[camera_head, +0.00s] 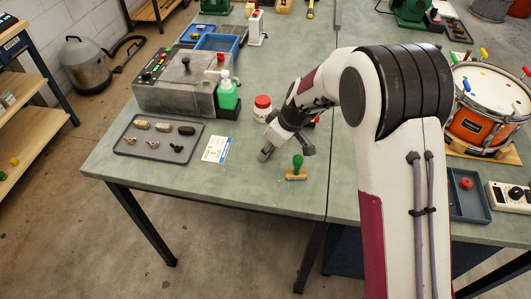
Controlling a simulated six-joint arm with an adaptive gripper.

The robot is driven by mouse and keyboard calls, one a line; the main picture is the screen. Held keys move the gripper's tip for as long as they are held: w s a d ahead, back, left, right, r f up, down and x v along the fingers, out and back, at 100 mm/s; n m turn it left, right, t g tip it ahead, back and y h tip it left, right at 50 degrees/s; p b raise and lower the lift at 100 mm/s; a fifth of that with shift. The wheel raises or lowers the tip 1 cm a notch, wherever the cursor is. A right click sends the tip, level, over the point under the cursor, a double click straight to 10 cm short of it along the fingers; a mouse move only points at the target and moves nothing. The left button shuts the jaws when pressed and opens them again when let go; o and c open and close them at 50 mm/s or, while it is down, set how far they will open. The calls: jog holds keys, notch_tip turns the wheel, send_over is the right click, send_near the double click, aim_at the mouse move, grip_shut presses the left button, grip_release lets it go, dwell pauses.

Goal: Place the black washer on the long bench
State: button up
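No black washer can be made out; small dark parts at this size are hard to tell apart, and my arm hides part of the bench. The long bench (240,187) has a grey-green top on dark legs. My gripper (286,153) is low over its middle, with its two dark fingers spread apart and nothing visible between them. A wooden block with a green knob (297,169) stands on the bench just in front of the gripper. Whether the fingers touch the bench cannot be told.
Left of the gripper are a white card (216,149), a red-lidded jar (262,107), a green bottle (227,95), a grey machine (180,85) and a grey tray (140,149) of several small parts. An orange drum (475,125) stands at right. The bench's front edge is mostly clear.

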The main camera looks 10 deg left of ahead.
jog(key=shift+r, duration=0.15)
jog(key=shift+c, duration=0.3)
notch_tip(320, 180, up, 10)
dwell(0.6)
jog(key=shift+d, duration=0.1)
dwell(0.6)
jog(key=s+d+f+m+t+h, duration=0.1)
jog(key=d+m, duration=0.3)
jog(key=d, duration=0.5)
jog(key=s+d+f+m+h, duration=0.1)
jog(key=s+d+m, duration=0.3)
jog(key=d, duration=0.6)
jog(key=s+d+f+m+t+h, duration=0.1)
jog(key=d+m, duration=0.3)
jog(key=d, duration=0.5)
jog(key=shift+s+d+f+m+t+h, duration=0.15)
jog(key=shift+s+m+t+h, duration=0.15)
jog(key=shift+s+h, duration=0.35)
jog(key=shift+s, duration=0.15)
jog(key=shift+n+y, duration=0.25)
jog(key=shift+n, duration=0.35)
